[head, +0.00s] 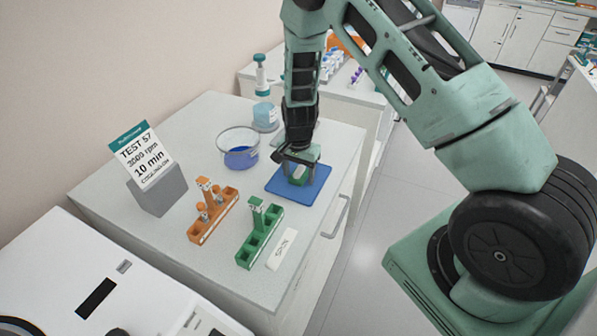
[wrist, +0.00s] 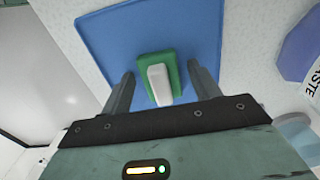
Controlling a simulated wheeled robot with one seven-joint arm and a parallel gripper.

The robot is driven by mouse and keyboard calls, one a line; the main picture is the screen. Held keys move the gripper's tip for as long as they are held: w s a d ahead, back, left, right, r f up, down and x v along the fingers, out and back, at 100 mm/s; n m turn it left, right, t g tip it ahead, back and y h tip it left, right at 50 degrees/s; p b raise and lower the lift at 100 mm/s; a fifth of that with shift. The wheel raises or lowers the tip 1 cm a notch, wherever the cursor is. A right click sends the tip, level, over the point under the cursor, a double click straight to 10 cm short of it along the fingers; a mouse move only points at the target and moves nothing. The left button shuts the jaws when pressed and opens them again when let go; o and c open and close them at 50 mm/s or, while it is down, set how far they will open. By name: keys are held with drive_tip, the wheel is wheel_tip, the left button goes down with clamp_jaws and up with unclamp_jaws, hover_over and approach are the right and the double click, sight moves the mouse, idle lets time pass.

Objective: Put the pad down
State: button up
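A small green block with a white upper part (wrist: 158,82) sits over the blue mat (wrist: 100,40); it appears to rest on it. In the head view, the blue mat (head: 314,187) lies flat near the counter's right edge, with the green and white piece (head: 299,175) on it under my gripper (head: 297,165). In the wrist view my gripper (wrist: 160,70) is open, one finger on each side of the piece with gaps between. The arm partly hides the piece in the head view. I cannot tell which of these is called the pad.
An orange rack (head: 213,212) and a green rack (head: 260,232) stand left of the mat, with a white label (head: 282,250) beside them.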

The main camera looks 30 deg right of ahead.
sight(298, 171)
wheel_tip(298, 171, up, 12)
drive_tip(key=b, duration=0.3)
drive_tip(key=s+a+r+n+y, duration=0.1)
drive_tip(key=s+a+r+n, duration=0.35)
drive_tip(key=s+a, duration=0.3)
drive_tip(key=s+a+r+n+y, duration=0.1)
drive_tip(key=s+a+r+n, duration=0.35)
drive_tip(key=s+a, duration=0.35)
drive_tip(key=s+a+r+n, duration=0.1)
drive_tip(key=s+n, duration=0.4)
drive_tip(key=s, duration=0.2)
drive_tip(key=s+a+r+n+h, duration=0.1)
drive_tip(key=s+a+n, duration=0.1)
drive_tip(key=s+n, duration=0.3)
drive_tip(key=s, duration=0.2)
drive_tip(key=shift+s+a+r, duration=0.2)
drive_tip(key=shift+s+r, duration=0.05)
drive_tip(key=shift+s, duration=0.1)
wheel_tip(298, 171, down, 4)
drive_tip(key=b, duration=0.3)
drive_tip(key=shift+r+b, duration=0.25)
drive_tip(key=shift+b, duration=0.15)
